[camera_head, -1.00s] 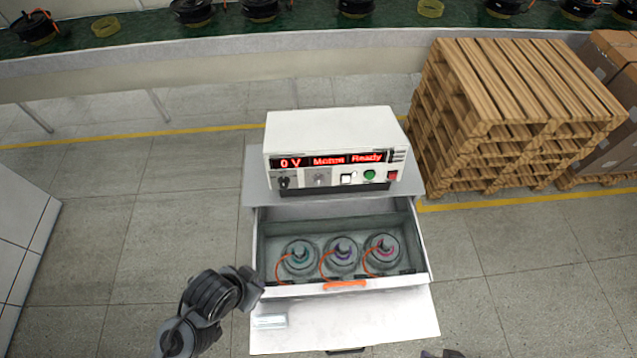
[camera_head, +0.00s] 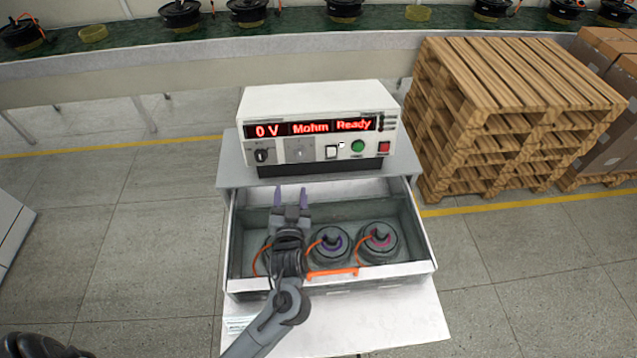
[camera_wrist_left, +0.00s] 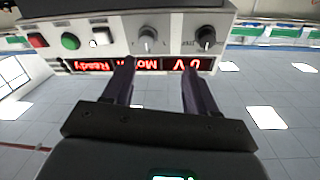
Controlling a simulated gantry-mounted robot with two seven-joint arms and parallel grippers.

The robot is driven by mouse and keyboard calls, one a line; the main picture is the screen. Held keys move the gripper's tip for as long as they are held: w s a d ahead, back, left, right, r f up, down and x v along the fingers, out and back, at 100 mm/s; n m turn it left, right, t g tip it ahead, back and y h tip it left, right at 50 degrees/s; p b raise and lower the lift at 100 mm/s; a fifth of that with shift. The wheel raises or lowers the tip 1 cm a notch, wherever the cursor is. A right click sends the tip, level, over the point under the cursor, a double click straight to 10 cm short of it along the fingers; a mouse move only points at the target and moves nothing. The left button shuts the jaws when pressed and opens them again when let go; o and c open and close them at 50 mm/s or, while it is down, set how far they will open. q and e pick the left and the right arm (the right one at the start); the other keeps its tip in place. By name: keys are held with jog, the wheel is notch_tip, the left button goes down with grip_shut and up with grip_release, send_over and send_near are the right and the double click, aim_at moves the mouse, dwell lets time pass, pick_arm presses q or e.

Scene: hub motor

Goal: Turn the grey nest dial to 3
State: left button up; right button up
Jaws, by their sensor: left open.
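The grey dial (camera_head: 301,153) is a small knob on the front panel of the white tester (camera_head: 318,103), right of a black dial (camera_head: 261,156). It also shows in the left wrist view (camera_wrist_left: 147,40), where the panel appears upside down. Its setting is too small to read. The display reads "0 V", "Mohm", "Ready". My left gripper (camera_head: 291,198) is open and empty, with its fingers pointing at the tester from below and in front, apart from the dial. In the left wrist view the fingertips (camera_wrist_left: 158,70) are spread below the dials. My right gripper is not in view.
A white square button (camera_head: 331,152), green button (camera_head: 358,146) and red button (camera_head: 384,147) are right of the dial. Below is an open drawer (camera_head: 432,262) with several hub motors, one partly hidden by my arm. Stacked pallets (camera_head: 505,125) stand at right.

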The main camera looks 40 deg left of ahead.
aim_at(300, 156)
pick_arm(q)
jog(key=shift+n+t, duration=0.3)
jog(key=shift+n, duration=0.1)
jog(key=b+x, duration=0.1)
jog(key=x, duration=0.3)
jog(key=w+d+b+x, duration=0.1)
jog(key=x, duration=0.3)
jog(key=d+x, duration=0.1)
jog(key=x, duration=0.3)
jog(key=shift+w+a+r+b, duration=0.1)
jog(key=shift+w+a+b, duration=0.2)
jog(key=shift+w+b, duration=0.15)
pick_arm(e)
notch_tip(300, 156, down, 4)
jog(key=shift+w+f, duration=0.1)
pick_arm(q)
jog(key=c, duration=1)
jog(key=shift+c, duration=0.2)
